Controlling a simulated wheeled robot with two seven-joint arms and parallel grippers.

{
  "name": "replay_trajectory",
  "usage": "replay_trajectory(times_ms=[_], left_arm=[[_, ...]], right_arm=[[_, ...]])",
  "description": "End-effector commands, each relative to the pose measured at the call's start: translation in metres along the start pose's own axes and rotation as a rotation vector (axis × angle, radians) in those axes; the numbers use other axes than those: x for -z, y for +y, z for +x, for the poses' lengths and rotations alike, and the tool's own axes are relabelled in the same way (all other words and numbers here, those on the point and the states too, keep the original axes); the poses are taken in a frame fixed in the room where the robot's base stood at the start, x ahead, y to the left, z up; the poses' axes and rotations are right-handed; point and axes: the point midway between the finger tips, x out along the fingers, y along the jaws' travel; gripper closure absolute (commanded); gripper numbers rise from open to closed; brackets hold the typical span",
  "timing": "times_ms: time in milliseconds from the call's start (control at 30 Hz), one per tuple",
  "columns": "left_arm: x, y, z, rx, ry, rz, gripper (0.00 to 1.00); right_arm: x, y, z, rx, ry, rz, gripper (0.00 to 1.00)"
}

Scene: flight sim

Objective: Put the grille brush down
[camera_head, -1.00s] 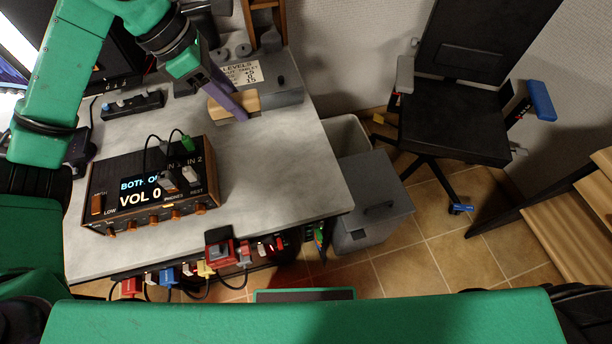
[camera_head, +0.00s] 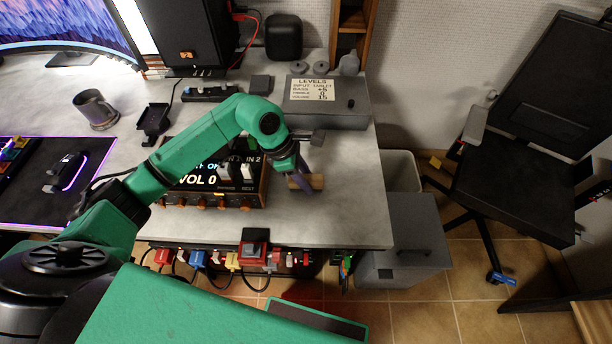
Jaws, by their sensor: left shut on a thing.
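The grille brush (camera_head: 316,182) shows as a small light-wood block at the tip of my left gripper (camera_head: 304,181). My left gripper points down and is shut on the brush, low over the right part of the grey desk (camera_head: 345,215). The purple-grey finger parts cover the middle of the brush. I cannot tell whether the brush touches the desk top. My right gripper is not in view.
A brown amplifier box (camera_head: 220,187) stands left of the brush, partly behind my arm. A grey box with a LEVELS label (camera_head: 345,105) stands behind it. Bare desk lies to the right and front.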

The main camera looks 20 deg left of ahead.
Motion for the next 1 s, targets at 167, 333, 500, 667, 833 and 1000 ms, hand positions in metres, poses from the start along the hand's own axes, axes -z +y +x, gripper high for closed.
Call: replay_trajectory(times_ms=[167,333,500,667,833,1000], left_arm=[[0.0,0.0,0.001,-0.001,0.0,0.001,1.0],[0.001,0.001,0.002,-0.001,0.0,0.0,0.31],[0.001,0.0,0.001,-0.001,0.0,0.0,0.31],[0.0,0.0,-0.001,0.0,0.0,0.0,0.31],[0.001,0.002,-0.023,-0.006,0.001,0.002,0.31],[0.001,0.002,-0.071,-0.008,0.001,0.002,0.31]], right_arm=[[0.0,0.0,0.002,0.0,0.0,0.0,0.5],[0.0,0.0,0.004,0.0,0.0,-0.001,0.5],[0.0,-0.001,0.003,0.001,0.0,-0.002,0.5],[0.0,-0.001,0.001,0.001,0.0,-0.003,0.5],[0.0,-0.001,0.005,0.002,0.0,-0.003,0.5],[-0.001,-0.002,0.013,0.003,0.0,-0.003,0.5]])
